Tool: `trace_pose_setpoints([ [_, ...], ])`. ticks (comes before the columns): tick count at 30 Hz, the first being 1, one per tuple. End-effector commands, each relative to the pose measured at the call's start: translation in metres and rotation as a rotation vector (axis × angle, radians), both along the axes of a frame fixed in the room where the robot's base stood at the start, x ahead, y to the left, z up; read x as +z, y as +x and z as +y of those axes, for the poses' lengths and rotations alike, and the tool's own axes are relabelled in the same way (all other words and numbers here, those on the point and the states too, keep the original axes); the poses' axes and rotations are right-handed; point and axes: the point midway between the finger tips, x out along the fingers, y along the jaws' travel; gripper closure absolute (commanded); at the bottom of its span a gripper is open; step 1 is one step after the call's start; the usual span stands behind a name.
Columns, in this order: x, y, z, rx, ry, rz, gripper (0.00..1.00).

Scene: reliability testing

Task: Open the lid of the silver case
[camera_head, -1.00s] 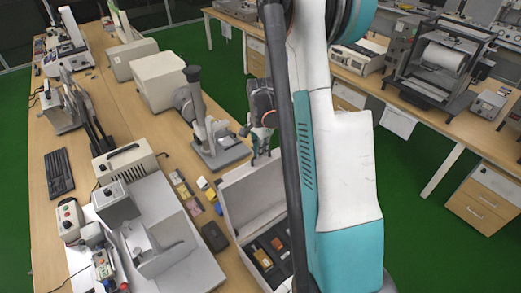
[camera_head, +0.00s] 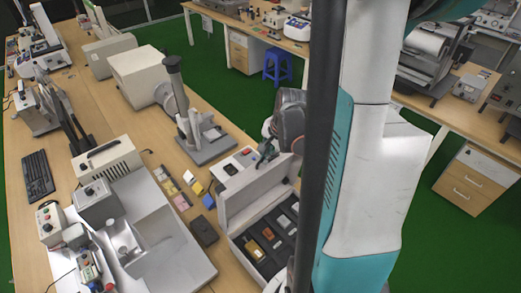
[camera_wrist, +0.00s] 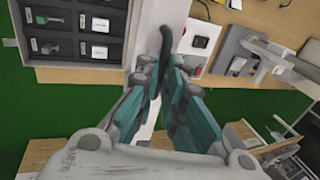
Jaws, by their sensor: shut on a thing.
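The silver case (camera_head: 243,262) stands open at the table's right edge, its pale lid (camera_head: 255,196) raised steeply on the far side. Dark foam inside holds several small labelled parts. My gripper (camera_head: 268,154) is at the lid's upper edge, shut on it. The wrist view shows my fingers (camera_wrist: 166,75) close together over the lid (camera_wrist: 150,25), with the case (camera_wrist: 85,75) to the left. A dark curved piece lies between the fingers; I cannot tell whether it is a handle. My arm hides the case's right part in the head view.
A microscope-like stand (camera_head: 207,140) and a white box with a red button (camera_head: 238,162) are beyond the lid. Several small coloured blocks and a dark box (camera_head: 204,231) lie left of the case. Green floor is open to the right.

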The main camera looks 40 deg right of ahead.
Motion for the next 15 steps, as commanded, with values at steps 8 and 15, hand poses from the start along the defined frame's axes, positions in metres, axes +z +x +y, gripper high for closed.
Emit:
trace_pose_setpoints([
  [8, -0.0001, -0.0082, 0.0005, 0.001, -0.005, -0.023, 1.0],
  [15, -0.0001, -0.0081, 0.0005, 0.001, -0.005, -0.023, 0.75],
])
